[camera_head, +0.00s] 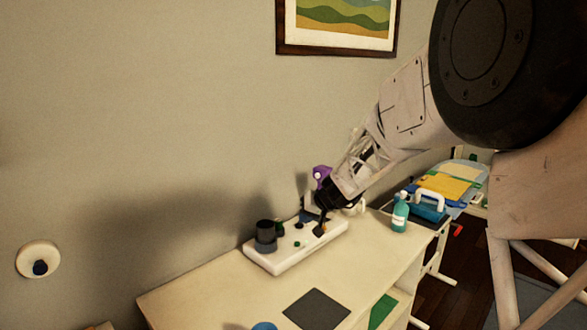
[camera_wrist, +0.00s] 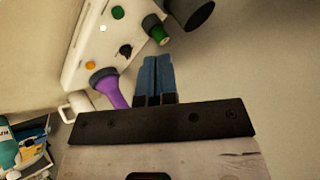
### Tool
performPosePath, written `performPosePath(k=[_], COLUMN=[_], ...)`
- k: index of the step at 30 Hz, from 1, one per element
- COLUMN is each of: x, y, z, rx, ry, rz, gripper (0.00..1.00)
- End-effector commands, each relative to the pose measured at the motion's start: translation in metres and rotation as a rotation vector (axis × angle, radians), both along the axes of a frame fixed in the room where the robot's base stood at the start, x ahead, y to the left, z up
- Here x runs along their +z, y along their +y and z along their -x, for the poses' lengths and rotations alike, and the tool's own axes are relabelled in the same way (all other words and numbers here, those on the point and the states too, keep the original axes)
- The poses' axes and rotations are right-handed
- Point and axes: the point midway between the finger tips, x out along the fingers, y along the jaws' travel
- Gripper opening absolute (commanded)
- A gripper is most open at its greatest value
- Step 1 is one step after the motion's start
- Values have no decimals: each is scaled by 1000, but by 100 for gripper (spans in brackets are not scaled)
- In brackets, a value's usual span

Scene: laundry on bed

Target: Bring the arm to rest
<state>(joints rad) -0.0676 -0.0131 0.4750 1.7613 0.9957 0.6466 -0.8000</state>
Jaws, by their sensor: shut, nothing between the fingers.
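My arm reaches from the upper right of the head view down to the far part of a cream table (camera_head: 240,290). My gripper (camera_head: 313,208) is over a white holder (camera_head: 272,262) on that table, its tips partly lost among small dark parts. In the wrist view my gripper's two blue-grey fingers (camera_wrist: 155,70) lie side by side, shut and empty. The white holder (camera_wrist: 82,50) shows beyond them. A purple-handled thing (camera_wrist: 110,90) is just left of the fingers, and a green-and-dark piece (camera_wrist: 156,32) is just beyond their tips. I cannot tell whether the fingers touch anything.
A dark cylinder (camera_head: 265,232) stands at the holder's left end. A teal bottle (camera_head: 399,215) stands right of it near the table's edge. A dark square (camera_head: 316,309) lies in front. A stack of folded cloths (camera_head: 447,186) is farther right. A wall rises behind the table.

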Motion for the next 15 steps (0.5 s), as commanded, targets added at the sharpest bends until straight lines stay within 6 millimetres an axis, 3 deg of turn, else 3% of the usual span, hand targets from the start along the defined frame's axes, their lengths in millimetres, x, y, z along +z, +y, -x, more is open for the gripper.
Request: performPosePath(k=[6,15], x=[38,70], y=[-18,-42], z=[67,162], rx=[11,9], ry=[38,97], rz=[49,133], gripper=[0,0])
